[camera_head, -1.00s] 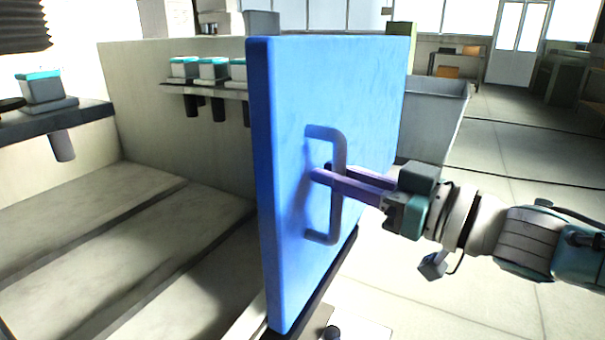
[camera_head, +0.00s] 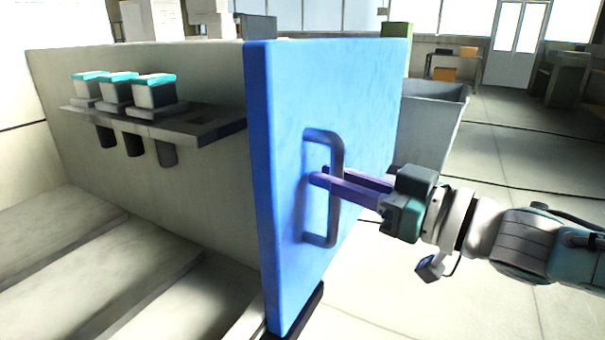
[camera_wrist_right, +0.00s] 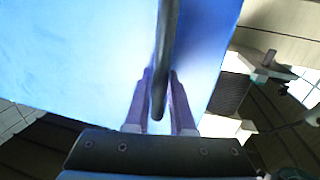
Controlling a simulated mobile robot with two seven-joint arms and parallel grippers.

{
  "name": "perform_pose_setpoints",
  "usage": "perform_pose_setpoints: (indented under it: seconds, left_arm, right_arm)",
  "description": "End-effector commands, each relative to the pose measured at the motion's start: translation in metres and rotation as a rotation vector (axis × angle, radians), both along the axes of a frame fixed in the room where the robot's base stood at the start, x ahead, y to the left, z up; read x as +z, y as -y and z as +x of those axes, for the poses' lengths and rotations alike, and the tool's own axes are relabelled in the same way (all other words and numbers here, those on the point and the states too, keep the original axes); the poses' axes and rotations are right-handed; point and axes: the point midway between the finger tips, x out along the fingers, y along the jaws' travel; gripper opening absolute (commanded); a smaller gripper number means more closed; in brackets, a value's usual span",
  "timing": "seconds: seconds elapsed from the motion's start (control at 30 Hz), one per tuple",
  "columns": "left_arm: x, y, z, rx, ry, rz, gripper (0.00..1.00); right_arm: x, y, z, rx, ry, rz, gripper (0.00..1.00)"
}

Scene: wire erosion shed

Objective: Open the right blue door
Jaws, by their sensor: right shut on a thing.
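The blue door (camera_head: 285,95) stands upright in the middle of the head view, its edge toward me and its handle face toward the right. A blue-grey bar handle (camera_head: 335,215) is fixed to that face. My right gripper (camera_head: 325,180) comes in from the right with its purple fingers around the handle and is shut on it. In the right wrist view the dark handle bar (camera_wrist_right: 165,60) runs between the two fingers (camera_wrist_right: 158,100), with the blue door (camera_wrist_right: 70,50) behind. My left gripper is not in view.
Left of the door is the pale open interior of the machine. A shelf (camera_head: 205,128) on its wall (camera_head: 215,80) holds several teal-topped blocks (camera_head: 153,90). A grey bin (camera_head: 430,120) stands behind the door at the right. The floor at the right (camera_head: 450,315) is clear.

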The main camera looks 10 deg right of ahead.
Motion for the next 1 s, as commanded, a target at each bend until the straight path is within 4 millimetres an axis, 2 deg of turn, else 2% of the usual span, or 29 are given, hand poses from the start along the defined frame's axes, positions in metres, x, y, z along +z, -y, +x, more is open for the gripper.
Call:
perform_pose_setpoints:
  seconds: [0.27, 0.3, 0.53, 0.83, 1.0]
  left_arm:
    - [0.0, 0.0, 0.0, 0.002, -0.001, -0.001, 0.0]
    - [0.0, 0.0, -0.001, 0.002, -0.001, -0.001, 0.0]
    - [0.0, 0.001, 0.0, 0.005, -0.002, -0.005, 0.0]
    - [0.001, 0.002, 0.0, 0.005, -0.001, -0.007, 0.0]
    - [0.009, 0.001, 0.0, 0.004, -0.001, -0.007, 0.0]
  right_arm:
    - [0.0, 0.0, 0.0, 0.0, -0.001, 0.001, 0.0]
    - [0.0, 0.0, 0.0, 0.0, -0.001, 0.001, 0.27]
    - [0.0, 0.0, 0.0, 0.001, 0.0, 0.001, 0.52]
    - [0.0, 0.003, -0.003, 0.0, -0.001, 0.001, 0.52]
    - [0.001, 0.02, -0.022, 0.001, -0.002, -0.002, 0.52]
